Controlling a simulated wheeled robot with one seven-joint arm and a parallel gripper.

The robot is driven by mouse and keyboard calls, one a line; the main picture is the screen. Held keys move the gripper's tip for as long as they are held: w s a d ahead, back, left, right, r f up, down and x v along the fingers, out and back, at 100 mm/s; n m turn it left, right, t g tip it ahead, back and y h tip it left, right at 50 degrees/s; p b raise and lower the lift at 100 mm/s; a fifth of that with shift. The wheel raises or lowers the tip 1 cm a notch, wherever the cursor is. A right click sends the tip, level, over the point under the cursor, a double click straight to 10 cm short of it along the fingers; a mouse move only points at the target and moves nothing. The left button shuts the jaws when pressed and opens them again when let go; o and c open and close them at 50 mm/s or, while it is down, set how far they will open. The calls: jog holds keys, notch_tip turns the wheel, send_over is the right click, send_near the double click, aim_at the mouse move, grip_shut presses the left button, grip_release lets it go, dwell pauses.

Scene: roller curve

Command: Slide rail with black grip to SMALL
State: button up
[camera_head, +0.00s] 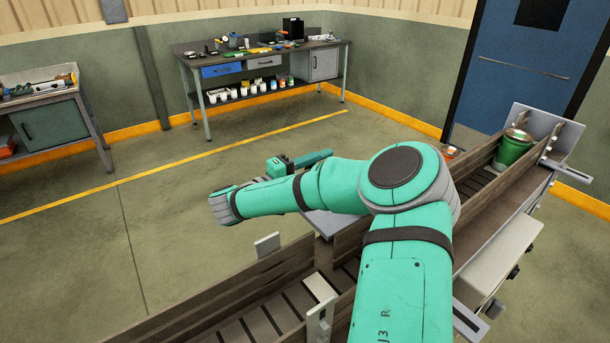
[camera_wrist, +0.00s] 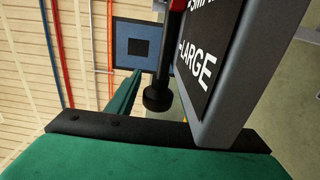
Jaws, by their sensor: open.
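The black grip (camera_wrist: 158,97) is a round knob on a dark rod in the wrist view. It is beside a grey plate (camera_wrist: 245,80) with a black label, on which LARGE is readable and SMALL is cut off at the top edge. A red part (camera_wrist: 177,5) shows by the rod's top. My gripper (camera_wrist: 150,125) shows as teal and black parts along the bottom, just below the grip and apart from it; it is open. In the head view my arm hides the grip. Wooden rails (camera_head: 215,293) border the roller conveyor; which one carries the grip is hidden.
A green bucket (camera_head: 514,149) stands at the conveyor's far right end. A workbench (camera_head: 265,55) with tools is at the back wall, and another bench (camera_head: 45,98) at left. A blue door (camera_head: 515,70) is at right. The floor (camera_head: 150,235) left of my arm is clear.

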jog(key=v, duration=0.9)
jog(key=shift+s, duration=0.25)
jog(key=shift+a+f, duration=0.1)
jog(key=shift+a, duration=0.05)
